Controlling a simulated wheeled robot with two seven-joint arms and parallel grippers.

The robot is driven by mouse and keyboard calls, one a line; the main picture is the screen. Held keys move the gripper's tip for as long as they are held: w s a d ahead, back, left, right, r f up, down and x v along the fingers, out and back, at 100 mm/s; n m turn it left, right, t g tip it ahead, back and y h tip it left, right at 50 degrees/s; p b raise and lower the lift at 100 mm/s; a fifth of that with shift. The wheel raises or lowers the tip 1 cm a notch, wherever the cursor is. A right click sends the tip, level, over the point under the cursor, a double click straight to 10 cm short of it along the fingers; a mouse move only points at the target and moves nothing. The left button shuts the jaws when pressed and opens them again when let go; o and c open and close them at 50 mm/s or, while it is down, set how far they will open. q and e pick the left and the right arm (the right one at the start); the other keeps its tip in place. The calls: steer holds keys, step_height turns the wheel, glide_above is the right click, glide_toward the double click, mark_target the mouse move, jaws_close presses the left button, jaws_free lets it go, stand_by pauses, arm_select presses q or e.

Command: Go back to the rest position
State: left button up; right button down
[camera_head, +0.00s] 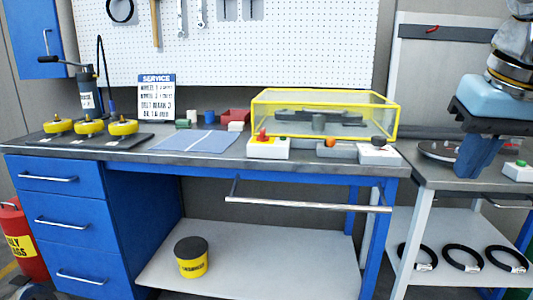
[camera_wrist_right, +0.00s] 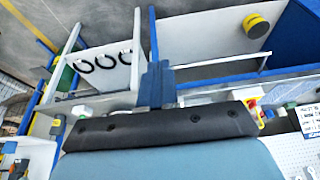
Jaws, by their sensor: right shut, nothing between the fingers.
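My right gripper (camera_head: 470,168) comes in from the right edge in the head view. Its blue fingers point down and are shut with nothing between them. They show above or in front of the right-hand table (camera_head: 430,181); the gap to its top is hard to tell. In the right wrist view the shut fingers of the gripper (camera_wrist_right: 155,84) stick out past its black bar, with the tables and floor beyond. My left gripper is not in view.
A rail (camera_head: 305,203) sticks out in front. Black rings (camera_head: 462,257) lie on the right table's lower shelf.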

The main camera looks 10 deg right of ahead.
steer(key=w+d+f+n+y, duration=0.1)
steer(key=w+d+f+y, duration=0.15)
steer(key=w+f, duration=1.2)
steer(key=w+a+f+y, duration=0.1)
steer(key=w+a+f, duration=0.1)
steer(key=w+f, duration=0.35)
steer(key=w+a+f+n, duration=0.1)
steer(key=w+a+f, duration=0.15)
steer(key=f, duration=0.65)
steer(key=w+a+f+y, duration=0.1)
steer(key=w+a+f, duration=0.15)
steer(key=f, duration=0.55)
steer(key=s+a+f+g+y, duration=0.1)
steer(key=s+a+f, duration=0.1)
steer(key=a+f, duration=0.35)
steer(key=s+a+f, duration=0.1)
steer(key=a+f, duration=0.1)
steer(key=f, duration=0.7)
steer(key=s+a+f+g+y, duration=0.1)
steer(key=s+a+f, duration=0.1)
steer(key=a+f, duration=0.35)
steer(key=s+a+f, duration=0.3)
steer(key=s+f, duration=0.4)
steer(key=s, duration=0.2)
steer(key=s+a+f+g+h, duration=0.1)
steer(key=s+a+f, duration=0.2)
steer(key=s+f, duration=0.5)
steer(key=shift+s+f, duration=0.15)
steer(key=shift+s, duration=0.5)
